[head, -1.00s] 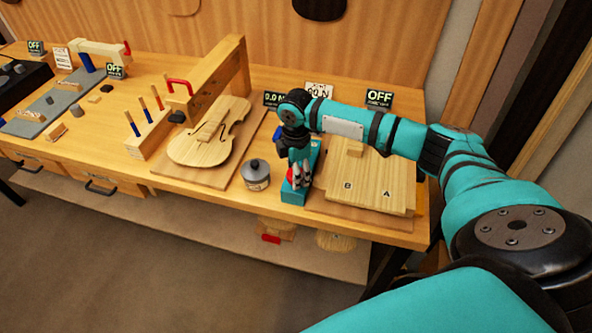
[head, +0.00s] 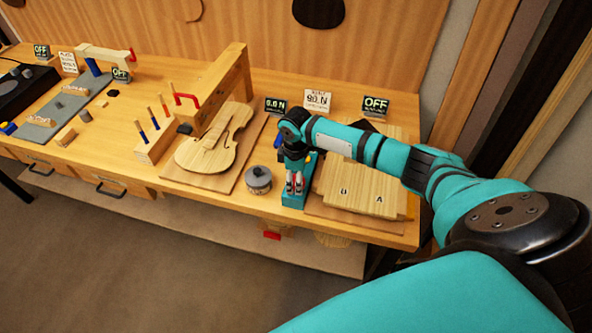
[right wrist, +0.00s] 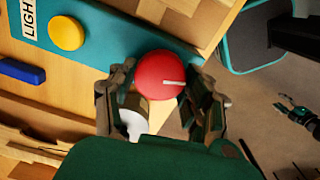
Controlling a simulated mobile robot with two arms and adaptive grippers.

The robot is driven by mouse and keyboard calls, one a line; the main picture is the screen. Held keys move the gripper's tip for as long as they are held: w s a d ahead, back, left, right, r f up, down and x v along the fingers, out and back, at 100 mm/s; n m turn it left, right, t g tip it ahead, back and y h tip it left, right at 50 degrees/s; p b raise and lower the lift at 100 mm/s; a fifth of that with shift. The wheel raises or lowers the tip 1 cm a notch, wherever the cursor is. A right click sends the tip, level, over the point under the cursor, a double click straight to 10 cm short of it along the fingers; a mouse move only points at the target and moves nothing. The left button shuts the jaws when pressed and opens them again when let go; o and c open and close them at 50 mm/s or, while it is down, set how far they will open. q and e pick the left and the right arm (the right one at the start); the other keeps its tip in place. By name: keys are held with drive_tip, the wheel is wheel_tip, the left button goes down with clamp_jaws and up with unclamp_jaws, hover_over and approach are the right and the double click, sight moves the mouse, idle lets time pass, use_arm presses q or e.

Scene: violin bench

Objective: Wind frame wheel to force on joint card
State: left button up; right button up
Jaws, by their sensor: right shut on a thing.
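The red wheel (right wrist: 162,72) with a white mark sits at the end of the teal frame (right wrist: 120,28). In the head view the teal frame (head: 294,201) stands at the bench's front, between the grey pot and the lettered board. My right gripper (head: 294,188) points down over it. In the right wrist view my right gripper (right wrist: 161,100) has a finger on each side of the wheel and is shut on it. The joint card (head: 318,99) reads 90 N, and the display (head: 275,105) beside it reads 0.0 N. A small dark part (right wrist: 297,112) may be my left gripper; its state is unclear.
The frame also carries a yellow knob (right wrist: 66,33); a blue block (right wrist: 22,71) is close by. A grey pot (head: 258,179) and violin body (head: 213,145) stand left. The lettered board (head: 360,188) is close on the right. An OFF sign (head: 375,105) stands behind.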

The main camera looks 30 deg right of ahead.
idle(0.4)
drive_tip(key=o, duration=1.2)
drive_tip(key=shift+c, duration=0.2)
drive_tip(key=shift+r, duration=0.15)
wheel_tip(320, 180, up, 12)
drive_tip(key=shift+a+f, duration=0.1)
drive_tip(key=shift+f, duration=0.1)
idle(0.5)
